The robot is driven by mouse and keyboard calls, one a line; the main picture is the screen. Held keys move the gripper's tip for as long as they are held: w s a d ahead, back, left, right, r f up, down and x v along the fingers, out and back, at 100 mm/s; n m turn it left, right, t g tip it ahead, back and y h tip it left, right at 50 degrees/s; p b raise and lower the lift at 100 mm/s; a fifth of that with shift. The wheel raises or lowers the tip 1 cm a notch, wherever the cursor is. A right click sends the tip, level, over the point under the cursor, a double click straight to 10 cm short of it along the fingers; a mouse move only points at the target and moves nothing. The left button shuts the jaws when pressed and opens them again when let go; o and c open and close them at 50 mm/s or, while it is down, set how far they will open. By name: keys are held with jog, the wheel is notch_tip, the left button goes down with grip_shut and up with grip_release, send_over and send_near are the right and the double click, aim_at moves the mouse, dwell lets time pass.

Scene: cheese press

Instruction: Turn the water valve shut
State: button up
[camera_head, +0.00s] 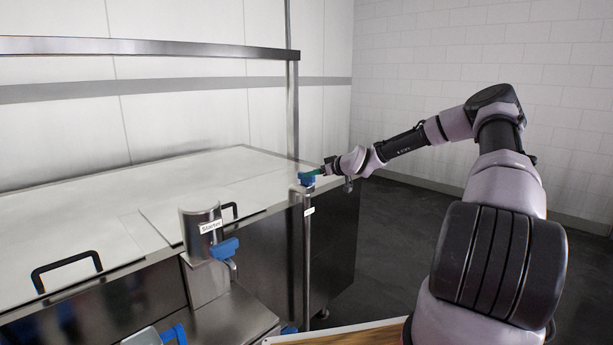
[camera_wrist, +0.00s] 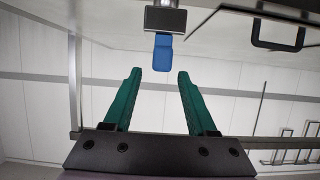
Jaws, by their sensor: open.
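A blue valve handle (camera_head: 306,181) sits on top of an upright steel pipe (camera_head: 306,250) at the vat's right corner. A small label on the pipe is too small to read. My gripper (camera_head: 317,173) reaches it from the right with green fingers, close to the handle. In the wrist view, my gripper (camera_wrist: 159,73) is open with nothing between the fingers. A blue handle (camera_wrist: 162,52) under a dark metal block lies just beyond the fingertips, roughly centred between them. I cannot tell whether a finger touches it.
A steel vat with flat covers (camera_head: 180,195) fills the left. A steel container labelled "Starter" (camera_head: 200,228) with a blue tap (camera_head: 224,249) stands before it. A black cover handle (camera_wrist: 279,30) shows in the wrist view. The dark floor (camera_head: 400,225) right of the vat is clear.

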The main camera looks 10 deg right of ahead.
jog(key=shift+x, duration=2)
grip_shut()
